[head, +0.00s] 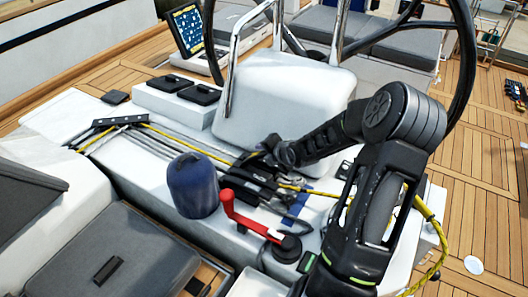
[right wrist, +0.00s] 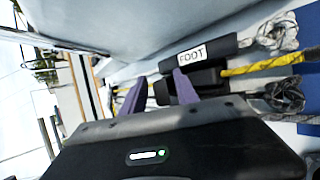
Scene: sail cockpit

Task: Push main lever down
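A bank of black rope clutches (head: 252,182) sits on the white cockpit top, with yellow and grey lines running through it. In the right wrist view a black clutch lever (right wrist: 207,50) carries a white label reading "FOOT". No label reading "main" can be made out, so I cannot tell which lever is the main one. My right gripper (head: 272,150) is at the far end of the clutches, partly hiding them. In the right wrist view its two purple fingers (right wrist: 160,88) are apart, with black clutch parts beyond and between them; contact cannot be told. My left gripper is not in view.
A blue covered winch (head: 193,186) stands left of the clutches. A red handle (head: 245,216) on a black base stands in front of them. A white pedestal (head: 285,98) with steel rails and the wheel (head: 465,55) rises behind. Yellow rope (head: 432,235) hangs at the right.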

